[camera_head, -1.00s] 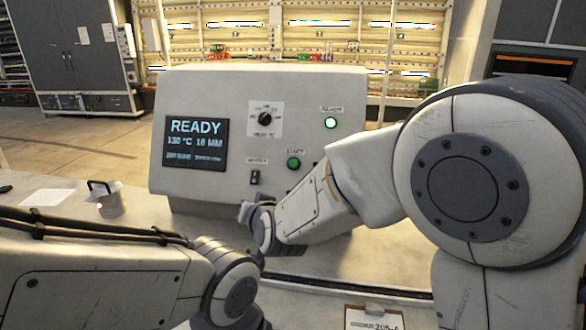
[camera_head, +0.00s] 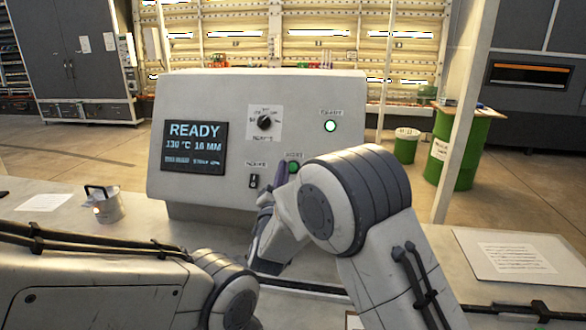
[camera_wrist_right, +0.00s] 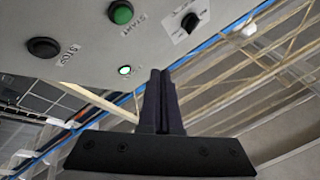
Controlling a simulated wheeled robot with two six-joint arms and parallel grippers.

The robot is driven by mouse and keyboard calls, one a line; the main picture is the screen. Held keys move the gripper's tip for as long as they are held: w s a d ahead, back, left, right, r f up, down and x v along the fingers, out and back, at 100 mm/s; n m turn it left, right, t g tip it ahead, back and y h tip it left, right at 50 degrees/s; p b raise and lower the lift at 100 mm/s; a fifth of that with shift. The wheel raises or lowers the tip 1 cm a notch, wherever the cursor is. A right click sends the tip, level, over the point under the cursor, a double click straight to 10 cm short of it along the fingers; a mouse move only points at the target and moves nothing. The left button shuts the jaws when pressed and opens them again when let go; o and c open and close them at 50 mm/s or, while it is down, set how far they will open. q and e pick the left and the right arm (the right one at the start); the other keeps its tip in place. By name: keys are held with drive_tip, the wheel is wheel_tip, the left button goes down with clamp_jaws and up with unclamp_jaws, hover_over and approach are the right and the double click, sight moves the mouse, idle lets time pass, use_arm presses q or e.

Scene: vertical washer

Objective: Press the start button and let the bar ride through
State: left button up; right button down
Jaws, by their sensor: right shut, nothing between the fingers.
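The grey control panel (camera_head: 220,100) stands ahead on the bench. Its screen (camera_head: 195,146) reads READY, 130 °C, 16 MM. The green start button (camera_head: 293,167) is partly hidden in the head view; in the right wrist view it (camera_wrist_right: 120,12) shows beside its START label. My right gripper (camera_head: 281,178) is in front of the panel, just left of and below the start button. Contact cannot be told. My left arm shows, but its gripper does not. No bar shows.
A black STOP button (camera_wrist_right: 44,47), a small black switch (camera_head: 253,181), a rotary knob (camera_head: 265,122) and a lit lamp (camera_head: 330,126) are on the panel. A clipboard (camera_head: 510,254) lies right.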

drive_tip(key=w+d+f+b, duration=0.1)
drive_tip(key=w+f, duration=0.3)
drive_tip(key=w, duration=0.3)
drive_tip(key=shift+w+d, duration=0.25)
drive_tip(key=shift+w, duration=0.05)
idle(1.9)
drive_tip(key=shift+w+d+f+b, duration=0.15)
drive_tip(key=shift+w+b, duration=0.25)
drive_tip(key=shift+b, duration=0.2)
